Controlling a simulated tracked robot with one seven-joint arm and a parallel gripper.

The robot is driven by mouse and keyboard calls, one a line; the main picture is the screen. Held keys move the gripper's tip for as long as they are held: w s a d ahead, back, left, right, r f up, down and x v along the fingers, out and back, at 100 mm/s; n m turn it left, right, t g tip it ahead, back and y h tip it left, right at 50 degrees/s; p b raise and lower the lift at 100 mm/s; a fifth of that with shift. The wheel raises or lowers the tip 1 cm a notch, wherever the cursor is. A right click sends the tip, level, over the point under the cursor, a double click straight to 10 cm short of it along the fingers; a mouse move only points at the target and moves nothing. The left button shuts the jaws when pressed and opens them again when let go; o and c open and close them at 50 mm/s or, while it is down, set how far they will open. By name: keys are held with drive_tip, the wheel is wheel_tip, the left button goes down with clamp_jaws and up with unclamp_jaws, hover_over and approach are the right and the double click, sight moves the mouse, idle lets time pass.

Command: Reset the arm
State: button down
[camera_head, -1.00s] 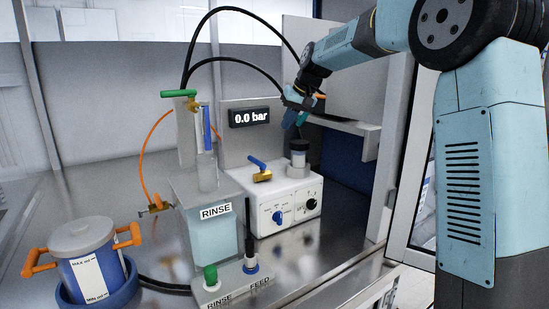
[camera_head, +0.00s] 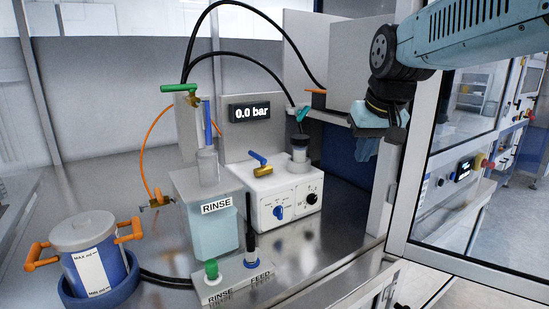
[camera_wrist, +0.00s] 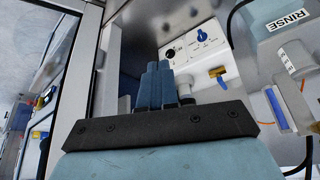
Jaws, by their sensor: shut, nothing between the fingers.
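My arm reaches in from the upper right of the head view. My gripper (camera_head: 367,148) hangs at the right of the workstation, beside the open door frame and clear of the equipment. In the wrist view my gripper (camera_wrist: 156,72) shows its blue fingers together, with nothing between them. The white control box (camera_head: 262,205) with its blue knob and dark-capped vial (camera_head: 299,150) stands to the left of my gripper, apart from it.
A RINSE tank (camera_head: 213,232) stands at centre, with a display reading 0.0 bar (camera_head: 256,113) behind it. A lidded pot (camera_head: 87,250) with orange handles is at the left. The metal door frame (camera_head: 405,170) stands close to my gripper on the right.

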drive_tip(key=s+d+f, duration=0.2)
drive_tip(key=s+f, duration=0.1)
drive_tip(key=s, duration=0.3)
drive_tip(key=s+d+f+m, duration=0.1)
drive_tip(key=s+d+f, duration=0.2)
drive_tip(key=s, duration=0.3)
drive_tip(key=shift+s+f+h, duration=0.3)
drive_tip(key=shift+s+f, duration=0.05)
drive_tip(key=shift+f, duration=0.2)
